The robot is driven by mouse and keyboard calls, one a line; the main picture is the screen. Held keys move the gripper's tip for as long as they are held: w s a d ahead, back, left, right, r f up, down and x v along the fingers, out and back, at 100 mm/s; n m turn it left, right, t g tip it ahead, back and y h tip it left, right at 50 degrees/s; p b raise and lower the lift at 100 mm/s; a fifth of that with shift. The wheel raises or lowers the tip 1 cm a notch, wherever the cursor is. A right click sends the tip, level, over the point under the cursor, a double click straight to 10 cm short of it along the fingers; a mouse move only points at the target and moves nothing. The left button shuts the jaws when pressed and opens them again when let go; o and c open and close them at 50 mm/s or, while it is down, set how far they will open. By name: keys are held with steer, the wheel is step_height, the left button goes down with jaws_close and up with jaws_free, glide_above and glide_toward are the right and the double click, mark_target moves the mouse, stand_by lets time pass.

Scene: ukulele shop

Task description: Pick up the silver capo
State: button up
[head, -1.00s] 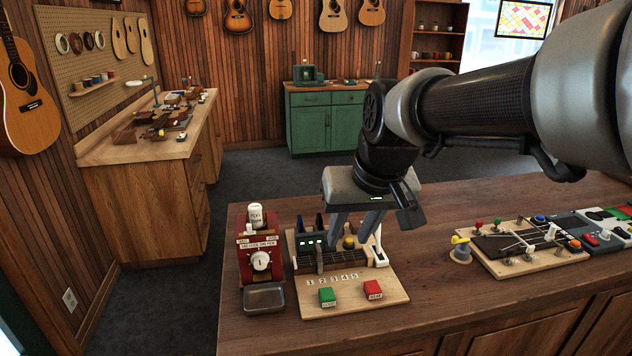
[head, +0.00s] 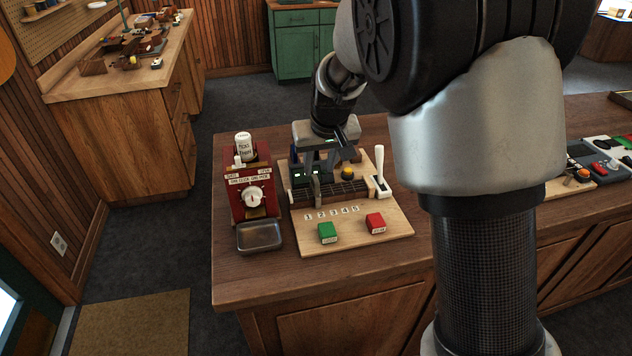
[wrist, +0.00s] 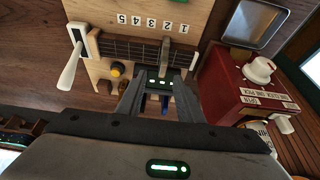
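The silver capo (head: 317,191) appears as a narrow grey bar across the dark strung fretboard (head: 346,189) on the wooden board (head: 345,232). In the wrist view the capo (wrist: 166,53) crosses the fretboard just beyond my fingertips, below the number labels. My gripper (head: 320,172) points down over the board, just behind the capo. In the wrist view my gripper (wrist: 160,76) has its fingers apart, with nothing held between them. I cannot tell whether a fingertip touches the capo.
A red pick machine (head: 253,192) with a metal tray (head: 260,236) stands left of the board. A white lever (head: 379,165), a yellow knob (head: 347,173), a green button (head: 327,232) and a red button (head: 376,222) are on the board. The counter (head: 400,248) is clear in front.

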mark_target(315, 178)
steer(key=x, duration=0.6)
steer(key=shift+a+f, duration=0.25)
jaws_close()
